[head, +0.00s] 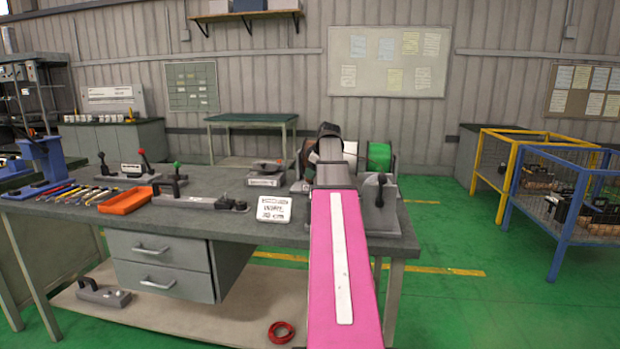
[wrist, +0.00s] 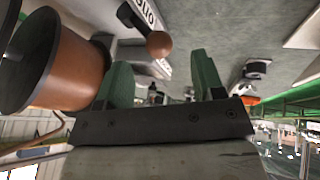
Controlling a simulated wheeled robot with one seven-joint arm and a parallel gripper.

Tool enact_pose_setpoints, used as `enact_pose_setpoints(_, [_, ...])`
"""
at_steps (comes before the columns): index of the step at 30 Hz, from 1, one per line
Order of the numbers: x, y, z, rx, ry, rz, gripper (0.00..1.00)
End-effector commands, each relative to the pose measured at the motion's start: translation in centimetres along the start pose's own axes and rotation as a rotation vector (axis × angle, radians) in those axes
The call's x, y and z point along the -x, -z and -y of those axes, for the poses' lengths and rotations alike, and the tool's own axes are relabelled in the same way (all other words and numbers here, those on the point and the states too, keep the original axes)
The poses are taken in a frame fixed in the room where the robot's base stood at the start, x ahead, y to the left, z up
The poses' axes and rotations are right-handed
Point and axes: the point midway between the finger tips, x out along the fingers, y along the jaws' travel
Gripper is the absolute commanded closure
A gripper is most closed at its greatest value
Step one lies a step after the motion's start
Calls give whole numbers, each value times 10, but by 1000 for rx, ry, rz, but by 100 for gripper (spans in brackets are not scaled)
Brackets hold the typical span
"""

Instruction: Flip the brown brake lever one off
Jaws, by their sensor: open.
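The brown brake lever has a round brown knob (wrist: 158,44) on a dark stem, seen in the wrist view at top centre, in front of a grey housing with white lettering. My gripper (wrist: 161,72) is open, with its two green fingers apart and nothing seen between them. In that picture the knob lies between and just beyond the fingertips; I cannot tell the gap in depth or whether they touch. In the head view my pink arm hides the brown lever and most of my gripper.
A large copper-brown spool (wrist: 72,65) stands close on the left in the wrist view. In the head view, a green spool (head: 379,157) and a black-handled lever unit (head: 380,192) stand near my arm. The grey workbench (head: 160,217) holds an orange tray (head: 125,201) and other lever units.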

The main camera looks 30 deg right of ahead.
Motion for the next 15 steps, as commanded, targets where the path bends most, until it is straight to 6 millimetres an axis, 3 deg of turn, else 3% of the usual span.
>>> enact_pose_setpoints(6, [35,0,0,0,-1,0,38])
enact_pose_setpoints(15, [51,0,1,0,1,1,38])
